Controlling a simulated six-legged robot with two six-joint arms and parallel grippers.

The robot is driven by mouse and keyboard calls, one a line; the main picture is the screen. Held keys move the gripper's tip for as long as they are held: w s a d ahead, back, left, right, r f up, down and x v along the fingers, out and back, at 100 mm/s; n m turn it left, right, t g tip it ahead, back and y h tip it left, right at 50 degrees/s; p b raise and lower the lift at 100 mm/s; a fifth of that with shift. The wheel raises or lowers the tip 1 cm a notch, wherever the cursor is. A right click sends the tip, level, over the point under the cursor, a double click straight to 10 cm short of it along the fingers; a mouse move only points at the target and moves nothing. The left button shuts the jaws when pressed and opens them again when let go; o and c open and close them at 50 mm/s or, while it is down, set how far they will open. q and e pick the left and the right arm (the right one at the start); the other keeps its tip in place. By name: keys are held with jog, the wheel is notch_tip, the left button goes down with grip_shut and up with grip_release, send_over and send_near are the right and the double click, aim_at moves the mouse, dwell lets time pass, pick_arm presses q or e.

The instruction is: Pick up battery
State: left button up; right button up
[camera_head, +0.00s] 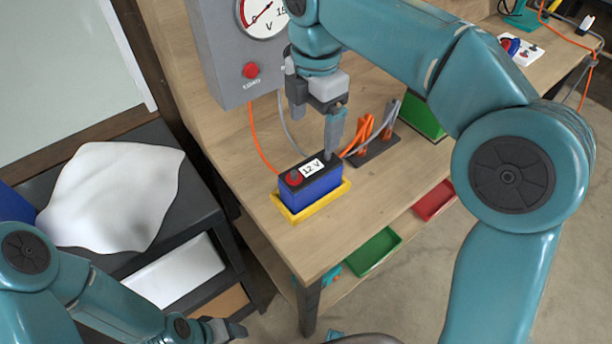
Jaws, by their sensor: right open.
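The battery (315,190) is a blue box with a dark top, a red terminal and a white "12 V" label. It sits upright in a yellow tray (296,214) near the front edge of the wooden bench. My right gripper (316,134) is open and empty, pointing down above and just behind the battery. One fingertip appears close to the battery's top right end; I cannot tell whether it touches. My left gripper (226,330) is low at the bottom left, away from the bench top, and its jaws are too unclear to read.
A grey voltmeter box (220,60) with a red button stands behind the battery. Orange and grey cables run beside it to clamps on a dark holder (375,149). Green (374,252) and red (436,199) trays sit below the bench edge. A dark cart (190,205) bears a white cloth (115,195).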

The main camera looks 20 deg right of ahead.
aim_at(311, 167)
notch_tip(311, 167, down, 9)
jog(key=shift+s+d+f+b, duration=0.1)
jog(key=shift+s+b, duration=0.05)
jog(key=shift+b, duration=0.65)
jog(key=shift+s+f, duration=0.2)
jog(key=shift+f, duration=0.3)
jog(key=f, duration=0.3)
jog(key=w+f, duration=0.1)
jog(key=shift+a+f, duration=0.25)
jog(key=shift+f, duration=0.15)
jog(key=shift+s+f, duration=0.15)
grip_shut()
